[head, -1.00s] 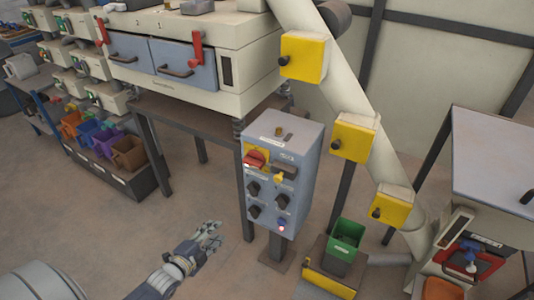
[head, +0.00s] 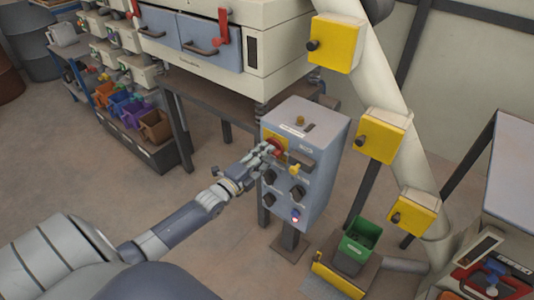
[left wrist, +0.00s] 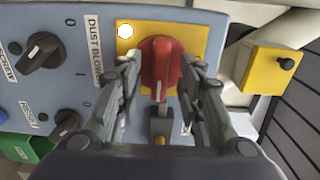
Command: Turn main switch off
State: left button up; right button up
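The red main switch knob (head: 277,146) sits on a yellow plate at the top left of the grey-blue control box (head: 328,165). My left gripper (head: 268,153) is at the knob, partly covering it. In the left wrist view the red knob (left wrist: 160,62) lies between the two fingers of the left gripper (left wrist: 161,70), one at each side. The fingers are apart, and I cannot make out firm contact. The yellow plate (left wrist: 126,50) shows behind, with a padlock-like part below the knob. My right gripper is not in view.
Black rotary knobs (head: 298,192) and a lit button (head: 295,215) are on the same panel, close below my gripper. A green bin (head: 360,238) stands right of the box. A diagonal pipe with yellow boxes (head: 382,137) rises behind.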

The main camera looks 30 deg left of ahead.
pick_arm(q)
jog(key=shift+w+d, duration=0.1)
jog(key=shift+w, duration=0.7)
grip_shut()
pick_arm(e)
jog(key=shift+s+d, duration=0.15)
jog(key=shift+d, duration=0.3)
